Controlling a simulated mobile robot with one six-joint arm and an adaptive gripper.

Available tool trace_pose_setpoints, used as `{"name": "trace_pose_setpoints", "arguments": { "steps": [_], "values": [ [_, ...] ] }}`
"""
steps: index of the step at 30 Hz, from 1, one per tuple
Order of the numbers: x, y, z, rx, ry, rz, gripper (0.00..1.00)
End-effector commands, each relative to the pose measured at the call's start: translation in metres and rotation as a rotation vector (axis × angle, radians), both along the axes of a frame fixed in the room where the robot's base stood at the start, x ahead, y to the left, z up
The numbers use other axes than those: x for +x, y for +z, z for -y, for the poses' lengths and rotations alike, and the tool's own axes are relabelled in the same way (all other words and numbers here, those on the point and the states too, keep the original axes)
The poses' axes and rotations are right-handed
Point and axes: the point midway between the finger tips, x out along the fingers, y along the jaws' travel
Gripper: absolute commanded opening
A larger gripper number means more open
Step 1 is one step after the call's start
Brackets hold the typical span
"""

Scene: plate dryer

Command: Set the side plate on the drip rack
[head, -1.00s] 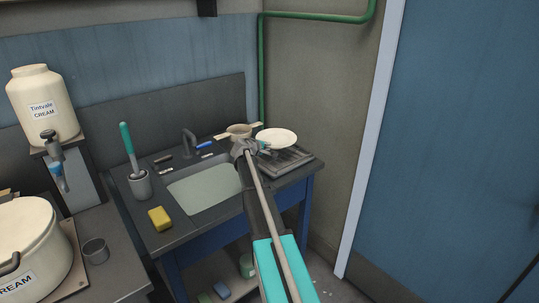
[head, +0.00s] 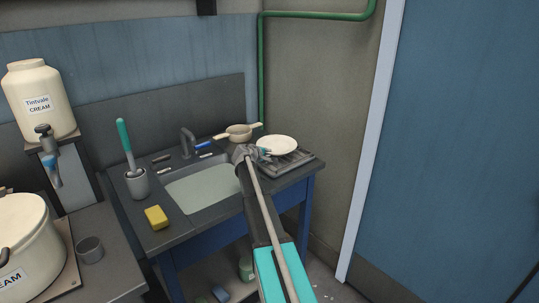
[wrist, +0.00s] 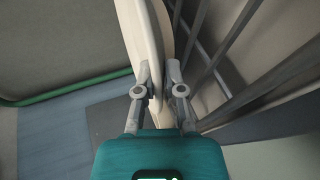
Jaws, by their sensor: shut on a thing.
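The side plate (head: 277,145) is white and round. It is tilted over the drip rack (head: 299,162), a dark slatted rack on the counter right of the sink. My gripper (head: 261,153) is at the plate's left edge. In the wrist view my gripper (wrist: 158,92) is shut on the rim of the plate (wrist: 148,40), which shows edge-on. The bars of the rack (wrist: 218,68) are to the right of the plate there. I cannot tell whether the plate touches the rack.
A cream pan (head: 239,132) stands behind the sink (head: 203,190), close left of the plate. A grey cup (head: 137,183) with a teal-handled brush and a yellow sponge (head: 156,217) are left of the sink. A wall and green pipe (head: 262,80) stand behind the rack.

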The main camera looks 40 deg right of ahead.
Motion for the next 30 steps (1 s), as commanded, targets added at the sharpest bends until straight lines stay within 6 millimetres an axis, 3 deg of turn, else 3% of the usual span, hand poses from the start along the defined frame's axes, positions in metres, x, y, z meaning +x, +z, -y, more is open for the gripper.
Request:
{"name": "trace_pose_setpoints", "arguments": {
  "steps": [8, 9, 12, 27, 30],
  "values": [
    [0.0002, -0.0023, -0.0001, -0.001, 0.0, 0.0, 0.0],
    [0.0001, -0.0027, -0.0003, 0.0, 0.0, 0.0, 0.14],
    [0.0001, -0.0019, -0.0003, 0.0, 0.0, 0.0, 0.27],
    [0.0, 0.0019, -0.0002, 0.0, 0.0, 0.0, 0.27],
    [-0.0039, 0.005, -0.0083, 0.0, 0.001, 0.0, 0.27]
  ]
}}
